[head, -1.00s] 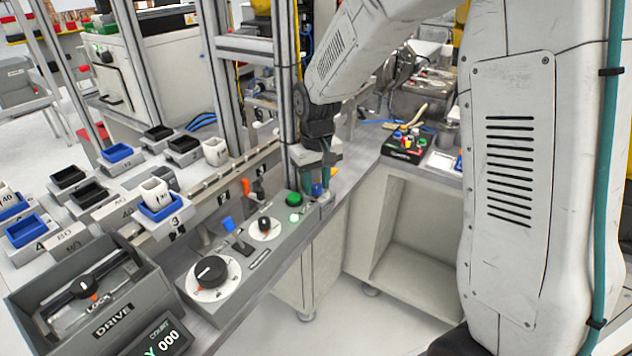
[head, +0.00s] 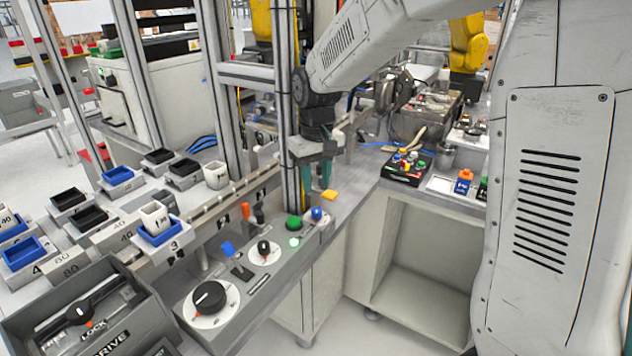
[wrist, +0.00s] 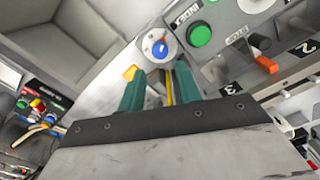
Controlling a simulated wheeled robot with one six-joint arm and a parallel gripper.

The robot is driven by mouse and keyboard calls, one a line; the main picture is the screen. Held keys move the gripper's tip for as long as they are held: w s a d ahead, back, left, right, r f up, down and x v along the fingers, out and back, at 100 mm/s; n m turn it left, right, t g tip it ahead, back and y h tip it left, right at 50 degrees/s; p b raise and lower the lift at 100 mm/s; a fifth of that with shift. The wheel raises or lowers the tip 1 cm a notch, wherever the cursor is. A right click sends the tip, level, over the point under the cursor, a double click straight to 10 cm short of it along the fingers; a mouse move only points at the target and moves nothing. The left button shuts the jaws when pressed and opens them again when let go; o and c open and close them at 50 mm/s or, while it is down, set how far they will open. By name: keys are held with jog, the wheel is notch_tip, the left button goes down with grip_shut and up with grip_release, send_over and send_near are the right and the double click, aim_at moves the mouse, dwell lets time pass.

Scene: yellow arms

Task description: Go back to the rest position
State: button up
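My gripper (head: 316,186) hangs fingers-down above the right end of the grey control panel (head: 222,329). Its two teal fingers are apart with nothing gripped between them. They also show in the wrist view (wrist: 158,88). A blue knob (head: 317,213) on a round white base stands below the fingertips, clear of them. In the wrist view the blue knob (wrist: 160,48) lies just beyond the fingertips. A green button (head: 294,222) sits beside it.
An orange-yellow block (head: 329,195) lies on the bench by the knob. A black button box (head: 405,165) stands further right. Metal posts (head: 285,110) rise close behind my gripper. Small trays and cups stand at left. Open floor lies in front.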

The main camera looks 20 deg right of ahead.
jog(key=s+d+r, duration=0.1)
jog(key=s+r, duration=0.1)
jog(key=s, duration=0.8)
jog(key=s+d+r+m+t, duration=0.1)
jog(key=s+r, duration=0.2)
jog(key=s, duration=0.7)
jog(key=s+d+r, duration=0.1)
jog(key=s+r, duration=0.1)
jog(key=s, duration=0.8)
jog(key=shift+s+d+r+m, duration=0.25)
jog(key=shift+s+r+m, duration=0.05)
jog(key=shift+m, duration=0.1)
